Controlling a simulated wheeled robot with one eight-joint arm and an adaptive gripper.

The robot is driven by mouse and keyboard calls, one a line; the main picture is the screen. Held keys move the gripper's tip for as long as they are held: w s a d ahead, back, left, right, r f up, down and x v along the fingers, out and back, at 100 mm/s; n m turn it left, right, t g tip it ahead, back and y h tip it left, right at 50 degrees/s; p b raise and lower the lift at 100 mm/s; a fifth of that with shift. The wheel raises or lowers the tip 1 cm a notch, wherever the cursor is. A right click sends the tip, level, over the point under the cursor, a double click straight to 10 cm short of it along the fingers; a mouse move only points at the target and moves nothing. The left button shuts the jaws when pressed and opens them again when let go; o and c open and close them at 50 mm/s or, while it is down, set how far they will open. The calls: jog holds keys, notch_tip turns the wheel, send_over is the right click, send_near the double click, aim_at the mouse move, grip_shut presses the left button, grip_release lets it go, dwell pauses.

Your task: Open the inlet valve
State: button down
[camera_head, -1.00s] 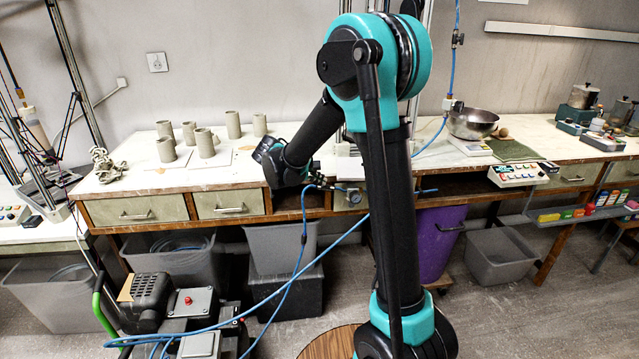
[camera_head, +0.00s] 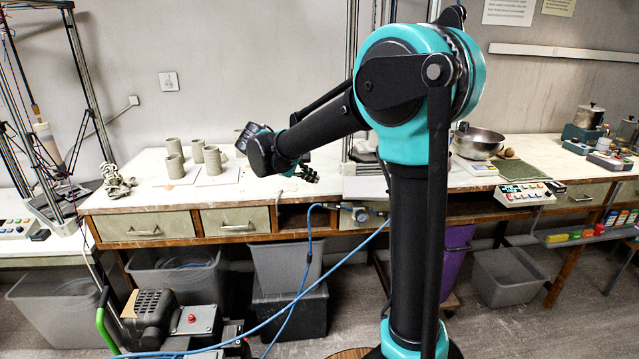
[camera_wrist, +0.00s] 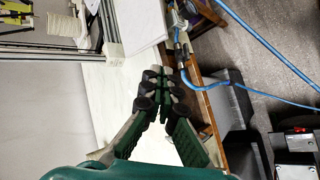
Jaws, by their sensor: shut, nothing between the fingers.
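The air fitting with a round gauge (camera_head: 359,214) sits at the front edge of the bench, where a blue hose joins it. A small valve-like part (camera_head: 344,206) is on its left side; its handle position is too small to tell. In the wrist view the hose fitting (camera_wrist: 182,47) lies beyond my fingertips and slightly right, by the wooden bench edge. My gripper (camera_head: 308,174) is over the bench top, left of and above the fitting, apart from it. In the wrist view my gripper (camera_wrist: 163,84) has its green-and-black fingers together, with nothing between them.
Clay mugs (camera_head: 198,152) stand on the bench at left, near a rope coil (camera_head: 117,182). A steel bowl (camera_head: 478,142) and a button box (camera_head: 525,194) are to the right. The blue hose (camera_head: 308,258) hangs in front of the bench. A compressor (camera_head: 165,312) stands front left.

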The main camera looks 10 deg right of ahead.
jog(key=s+d+r+m+y, duration=0.1)
jog(key=d+r+m+y, duration=0.1)
jog(key=d+m+y, duration=0.8)
send_over(329, 207)
jog(key=d, duration=0.2)
notch_tip(329, 207, down, 9)
jog(key=shift+w+r, duration=0.15)
jog(key=shift+r, duration=0.05)
jog(key=f, duration=0.3)
jog(key=shift+s+a, duration=0.3)
jog(key=shift+s, duration=0.05)
jog(key=shift+s+a+f, duration=0.1)
jog(key=shift+f, duration=0.4)
jog(key=shift+s+a+f, duration=0.25)
jog(key=shift+f, duration=0.1)
